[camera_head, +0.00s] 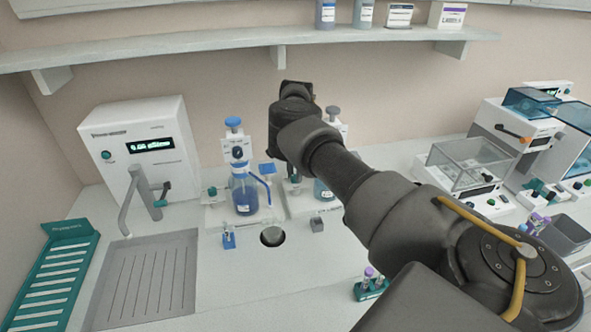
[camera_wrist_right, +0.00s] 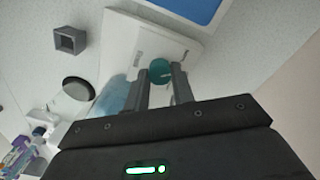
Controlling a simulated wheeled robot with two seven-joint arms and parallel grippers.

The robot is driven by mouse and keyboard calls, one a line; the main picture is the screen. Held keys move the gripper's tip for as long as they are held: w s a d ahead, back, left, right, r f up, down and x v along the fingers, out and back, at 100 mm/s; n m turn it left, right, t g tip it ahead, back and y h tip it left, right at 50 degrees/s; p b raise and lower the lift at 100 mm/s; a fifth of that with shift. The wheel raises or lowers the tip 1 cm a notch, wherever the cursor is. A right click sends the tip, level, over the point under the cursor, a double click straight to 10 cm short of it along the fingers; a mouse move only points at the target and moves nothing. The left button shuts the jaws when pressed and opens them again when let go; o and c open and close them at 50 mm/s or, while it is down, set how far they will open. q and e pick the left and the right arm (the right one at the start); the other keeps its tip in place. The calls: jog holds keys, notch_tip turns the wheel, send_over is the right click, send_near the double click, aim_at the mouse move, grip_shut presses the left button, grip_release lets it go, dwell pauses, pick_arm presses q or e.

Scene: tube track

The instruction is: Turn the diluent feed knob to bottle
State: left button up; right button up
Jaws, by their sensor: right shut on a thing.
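A round teal knob (camera_wrist_right: 160,72) sits on a white station base and shows between the fingertips of my right gripper (camera_wrist_right: 163,84) in the right wrist view. The fingers are shut on it. I take it as the diluent feed knob; its pointer position is too small to read. In the head view my right arm reaches over the right-hand bottle station, and its wrist hides most of the knob (camera_head: 295,179). My left gripper is not in view.
A similar station with a blue bottle (camera_head: 244,196) stands just left. Nearby are a small grey square holder (camera_head: 317,225) and a dark round opening (camera_head: 272,236). A white device (camera_head: 141,145) and sink stand left, a teal rack (camera_head: 57,275) farther left. The front counter is mostly clear.

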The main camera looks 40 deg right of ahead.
jog(key=shift+a+n, duration=0.1)
jog(key=shift+n, duration=0.4)
jog(key=o, duration=1)
jog(key=shift+r, duration=0.35)
notch_tip(320, 180, up, 10)
jog(key=shift+s+r, duration=0.1)
